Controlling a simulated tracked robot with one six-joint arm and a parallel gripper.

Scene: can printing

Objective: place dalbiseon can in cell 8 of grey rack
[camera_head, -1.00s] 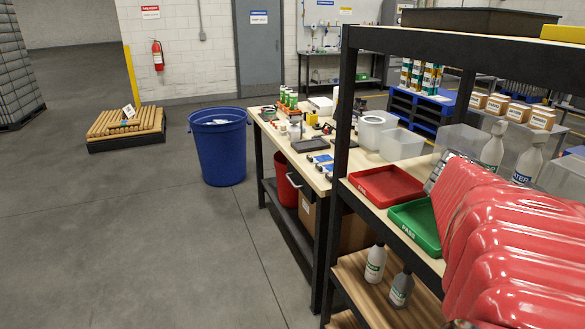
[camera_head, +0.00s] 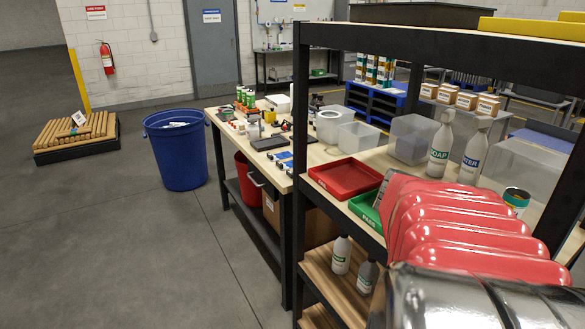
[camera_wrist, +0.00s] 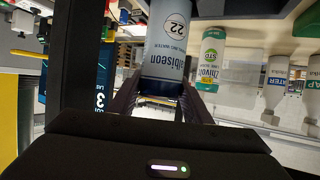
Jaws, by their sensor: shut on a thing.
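The dalbiseon can (camera_wrist: 165,48), grey-white with blue lettering and a number 22, is between the fingers of my gripper (camera_wrist: 160,97) in the wrist view. My gripper is shut on its side; the can appears upside down in this view. My gripper and this can are not visible in the head view, where my red-covered arm fills the lower right. I cannot make out the grey rack or its cell 8 in either view.
A green-and-white can (camera_wrist: 212,60) stands near the held can. Soap (camera_head: 440,145) and water (camera_head: 473,152) bottles, a red tray (camera_head: 345,178) and a partly hidden green tray (camera_head: 368,210) are on the shelf. A black shelf post (camera_head: 301,150) rises beside the trays.

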